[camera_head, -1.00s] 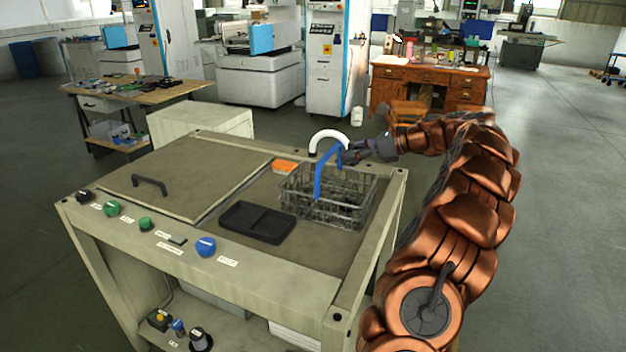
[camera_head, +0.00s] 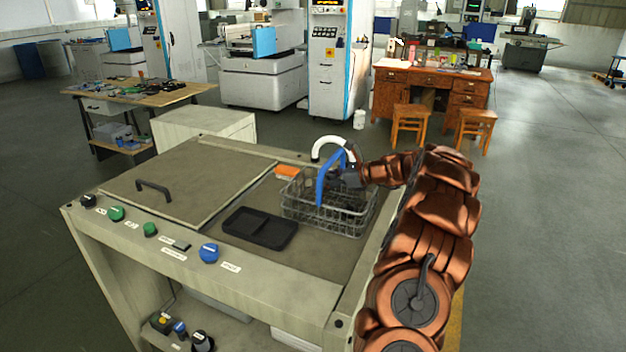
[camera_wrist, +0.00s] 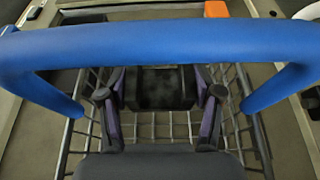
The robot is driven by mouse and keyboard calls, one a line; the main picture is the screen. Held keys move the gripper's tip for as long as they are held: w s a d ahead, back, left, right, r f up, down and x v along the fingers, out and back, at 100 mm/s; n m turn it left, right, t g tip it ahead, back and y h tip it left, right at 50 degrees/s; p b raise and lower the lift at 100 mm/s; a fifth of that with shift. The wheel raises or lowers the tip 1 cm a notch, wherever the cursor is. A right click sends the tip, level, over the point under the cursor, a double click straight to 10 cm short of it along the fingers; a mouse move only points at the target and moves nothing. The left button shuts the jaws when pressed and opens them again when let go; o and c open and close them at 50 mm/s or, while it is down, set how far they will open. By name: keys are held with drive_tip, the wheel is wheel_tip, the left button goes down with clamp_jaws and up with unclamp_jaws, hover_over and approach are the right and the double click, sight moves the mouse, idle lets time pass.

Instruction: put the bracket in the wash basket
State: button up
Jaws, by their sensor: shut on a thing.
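The wash basket (camera_head: 330,215) is a grey wire basket with a blue arched handle, standing on the right of the bench top. My gripper (camera_head: 345,180) is at the basket, beside the handle and low over the wires. In the wrist view my gripper (camera_wrist: 160,95) has its two dark purple fingers either side of a dark block, the bracket (camera_wrist: 160,88), and is shut on it. The bracket is above the basket's wire floor; whether it touches the wires I cannot tell. The blue handle (camera_wrist: 165,45) crosses the wrist view close to the camera. In the head view the bracket is hidden.
A black two-part tray (camera_head: 260,228) lies left of the basket. An orange block (camera_head: 287,171) and a white curved spout (camera_head: 330,146) are behind it. A lid with a black handle (camera_head: 153,189) covers the bench's left side. Knobs line the front edge.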

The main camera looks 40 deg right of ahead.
drive_tip(key=shift+r+p+x, duration=0.2)
drive_tip(key=shift+p+x, duration=0.05)
drive_tip(key=shift+x, duration=0.8)
drive_tip(key=shift+r+p+x, duration=0.25)
drive_tip(key=shift+x, duration=0.8)
drive_tip(key=shift+w+a+f, duration=0.1)
drive_tip(key=shift+f, duration=0.1)
drive_tip(key=shift+f, duration=0.6)
drive_tip(key=o, duration=1.6)
drive_tip(key=shift+c, duration=0.2)
